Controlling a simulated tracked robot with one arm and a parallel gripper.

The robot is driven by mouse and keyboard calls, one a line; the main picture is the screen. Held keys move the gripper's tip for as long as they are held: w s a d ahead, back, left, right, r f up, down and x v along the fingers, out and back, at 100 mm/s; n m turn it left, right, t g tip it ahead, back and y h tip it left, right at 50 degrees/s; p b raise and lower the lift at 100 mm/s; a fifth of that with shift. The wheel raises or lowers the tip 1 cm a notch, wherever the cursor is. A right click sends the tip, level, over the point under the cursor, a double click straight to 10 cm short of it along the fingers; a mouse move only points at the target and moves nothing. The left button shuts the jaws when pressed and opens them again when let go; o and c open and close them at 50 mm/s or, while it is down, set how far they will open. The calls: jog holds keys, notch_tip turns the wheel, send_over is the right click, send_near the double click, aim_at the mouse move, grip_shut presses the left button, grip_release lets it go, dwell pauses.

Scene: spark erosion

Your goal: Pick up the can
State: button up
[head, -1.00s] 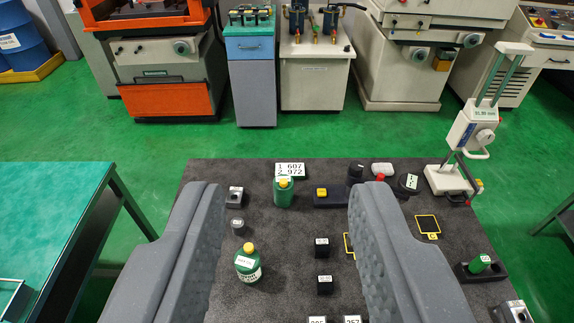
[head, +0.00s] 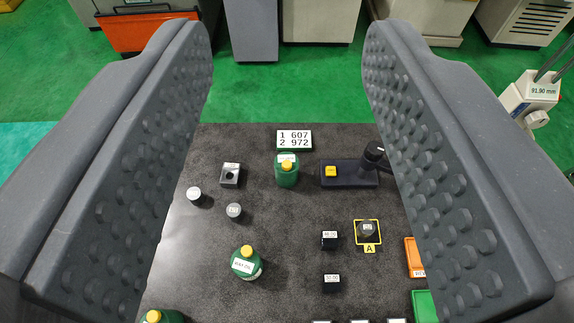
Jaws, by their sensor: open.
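Green cans with yellow caps stand on the dark table. One can (head: 287,174) is at the back, just below a number display. A second can (head: 246,265), with a white label, stands nearer, left of the middle. A third can (head: 160,317) is partly cut off at the bottom edge. I cannot tell which one the task means. My gripper (head: 287,45) is open and empty, its two grey studded fingers wide apart on either side of the picture. The cans show in the gap between the fingers, with none touched.
The dark table (head: 290,222) also holds small black blocks (head: 330,240), grey pieces (head: 234,211), a black stand (head: 350,174), a yellow-framed spot (head: 368,232) and orange and green trays (head: 424,305). A number display (head: 294,139) stands behind. A height gauge (head: 530,95) is at the right.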

jog(key=o, duration=0.5)
jog(key=shift+w+f, duration=0.1)
jog(key=shift+w, duration=0.05)
jog(key=shift+o, duration=0.8)
jog(key=w+f+m+g+y, duration=0.2)
jog(key=w+f+m, duration=0.4)
jog(key=w+f, duration=0.1)
jog(key=shift+w+d+f+g, duration=0.3)
jog(key=shift+d+f, duration=0.1)
jog(key=shift+f, duration=0.25)
jog(key=m+g+y+b, duration=0.2)
jog(key=m+g+y, duration=0.4)
jog(key=m, duration=1.4)
send_over(287, 163)
jog(key=s+d, duration=0.5)
jog(key=d, duration=0.2)
notch_tip(287, 163, down, 32)
jog(key=h, duration=0.1)
jog(key=shift+m+g, duration=0.3)
jog(key=shift+d+f+x, duration=0.15)
jog(key=shift+x, duration=3.35)
jog(key=shift+d+f+x, duration=0.1)
jog(key=shift+x, duration=3.4)
